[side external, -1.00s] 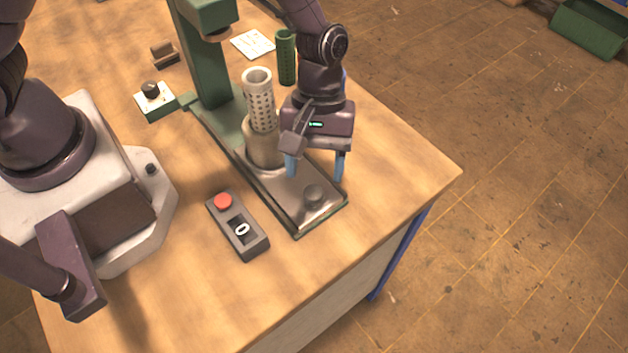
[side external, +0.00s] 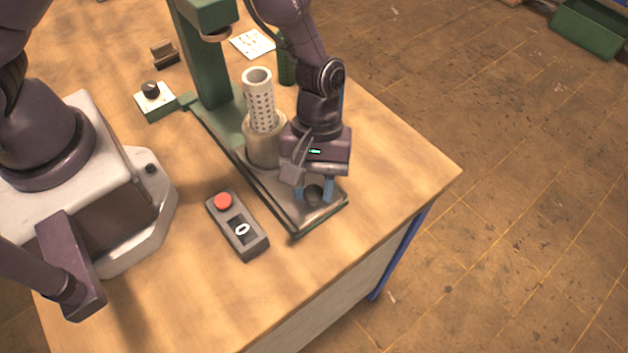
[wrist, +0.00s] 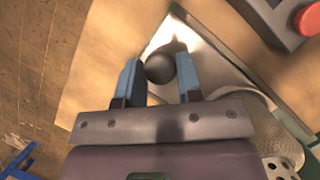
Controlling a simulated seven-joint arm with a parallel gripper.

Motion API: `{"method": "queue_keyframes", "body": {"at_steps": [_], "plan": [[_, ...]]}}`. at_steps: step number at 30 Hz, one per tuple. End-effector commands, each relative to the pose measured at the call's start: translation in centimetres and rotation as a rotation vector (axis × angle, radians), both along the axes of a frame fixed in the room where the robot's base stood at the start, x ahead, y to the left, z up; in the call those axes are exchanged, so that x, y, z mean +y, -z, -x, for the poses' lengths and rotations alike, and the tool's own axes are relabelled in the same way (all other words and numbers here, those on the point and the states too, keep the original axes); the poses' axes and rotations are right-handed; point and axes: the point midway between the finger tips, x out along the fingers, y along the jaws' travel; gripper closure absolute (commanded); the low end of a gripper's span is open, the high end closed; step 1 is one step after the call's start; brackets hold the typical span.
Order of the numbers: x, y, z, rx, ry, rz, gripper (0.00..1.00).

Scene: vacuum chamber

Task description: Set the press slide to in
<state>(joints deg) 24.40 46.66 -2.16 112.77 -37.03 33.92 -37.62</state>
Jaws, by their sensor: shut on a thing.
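The press slide (side external: 284,204) is a grey plate running along the green-edged base, towards the table's front right. A dark round knob (side external: 314,195) stands near its front end; it also shows in the wrist view (wrist: 160,69). My gripper (side external: 314,192) points down with its two blue fingers on either side of the knob, shut on it. The wrist view shows the fingers (wrist: 158,72) flanking the knob. A pale perforated cylinder (side external: 260,103) stands upright in a round metal holder (side external: 263,147) on the slide, in front of the green press column (side external: 207,75).
A control box (side external: 237,226) with a red button lies left of the slide. A box with a black knob (side external: 154,98), a white card (side external: 252,44) and a green perforated cylinder (side external: 286,68) are farther back. The table's right side is clear.

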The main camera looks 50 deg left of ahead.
Motion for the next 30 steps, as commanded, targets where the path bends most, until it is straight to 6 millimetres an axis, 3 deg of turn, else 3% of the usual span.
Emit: {"method": "queue_keyframes", "body": {"at_steps": [5, 19, 30], "plan": [[1.6, -0.1, -0.1, -0.001, -0.005, -0.001, 1.00], [9.8, -0.1, -0.2, -0.001, -0.006, 0.000, 1.00], [11.6, -0.1, -0.1, -0.002, -0.002, -0.002, 1.00]]}}
